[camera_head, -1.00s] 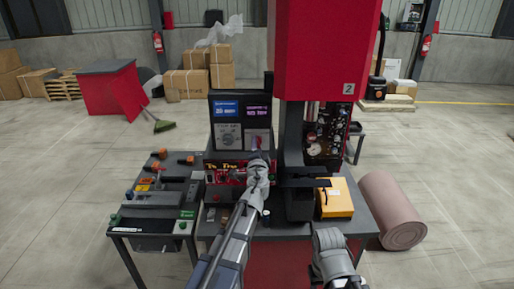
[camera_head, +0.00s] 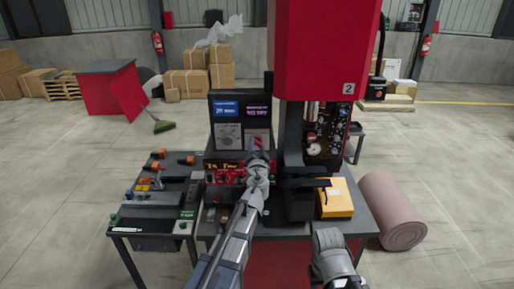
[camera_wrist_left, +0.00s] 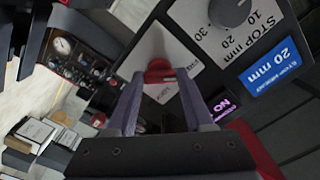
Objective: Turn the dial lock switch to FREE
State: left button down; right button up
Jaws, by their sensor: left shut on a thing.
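The control box (camera_head: 240,103) stands on the machine table, with two lit screens and two white label plates below them. In the left wrist view, a red knob (camera_wrist_left: 158,70) sits on a white plate with partly readable lettering; I take it as the dial lock switch. My left gripper (camera_wrist_left: 158,80) has its fingers on both sides of this knob and is shut on it. The gripper (camera_head: 257,153) hides the knob in the head view. A grey stop dial (camera_wrist_left: 230,10) with a millimetre scale is beside it.
A blue 20 mm screen (camera_wrist_left: 270,67) and a purple ON screen (camera_wrist_left: 223,105) show near the fingers. The red press column (camera_head: 325,50) with gauges stands right of the box. A yellow box (camera_head: 336,198) lies on the table, and a tool bench (camera_head: 150,225) stands left.

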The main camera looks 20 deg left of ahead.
pick_arm(q)
jog(key=shift+s, duration=0.1)
jog(key=shift+c, duration=1.4)
grip_release()
jog(key=shift+s, duration=0.1)
jog(key=v, duration=0.7)
jog(key=shift+s, duration=0.3)
jog(key=shift+d+f, duration=0.1)
